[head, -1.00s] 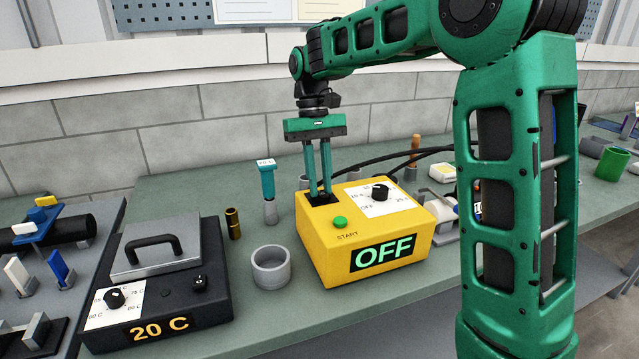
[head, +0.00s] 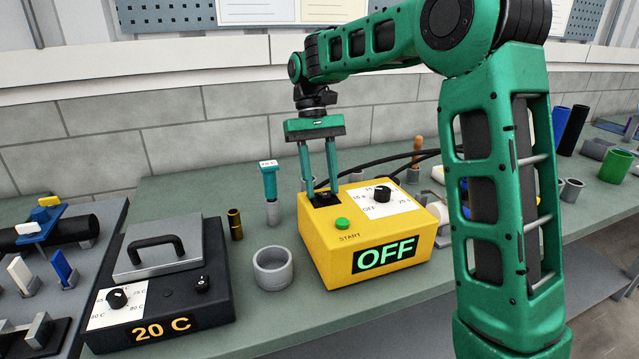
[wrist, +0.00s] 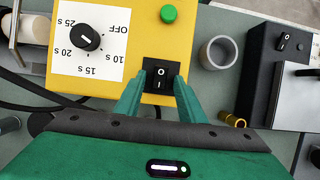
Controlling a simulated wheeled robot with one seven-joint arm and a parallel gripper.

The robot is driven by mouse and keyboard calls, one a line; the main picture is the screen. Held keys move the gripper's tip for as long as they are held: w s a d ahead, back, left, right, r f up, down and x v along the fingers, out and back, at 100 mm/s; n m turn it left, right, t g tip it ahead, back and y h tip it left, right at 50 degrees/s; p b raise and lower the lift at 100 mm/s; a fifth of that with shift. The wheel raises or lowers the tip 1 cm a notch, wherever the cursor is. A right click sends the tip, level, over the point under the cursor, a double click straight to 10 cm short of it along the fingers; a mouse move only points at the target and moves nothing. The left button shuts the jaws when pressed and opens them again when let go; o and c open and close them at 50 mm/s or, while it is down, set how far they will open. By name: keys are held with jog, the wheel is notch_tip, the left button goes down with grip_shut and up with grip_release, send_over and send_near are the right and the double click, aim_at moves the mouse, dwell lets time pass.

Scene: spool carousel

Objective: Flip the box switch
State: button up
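The yellow box (head: 350,238) stands on the green bench and its display reads OFF. Its black rocker switch (wrist: 159,86), marked O and I, is on the top face; in the head view the switch (head: 322,201) is partly hidden by my fingers. My gripper (head: 321,188) points down over the switch, with its fingers apart and nothing held. In the wrist view my gripper (wrist: 161,80) has one finger on each side of the switch; I cannot tell whether they touch it.
A green START button (head: 342,224) and a dial (head: 382,194) share the box's top. A grey cup (head: 273,276) stands just left of the box. A dark heater box (head: 168,300) reading 20 C is farther left. Cables run behind the yellow box.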

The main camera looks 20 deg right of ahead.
jog(key=v, duration=0.7)
jog(key=shift+w+r, duration=0.2)
jog(key=shift+r, duration=0.05)
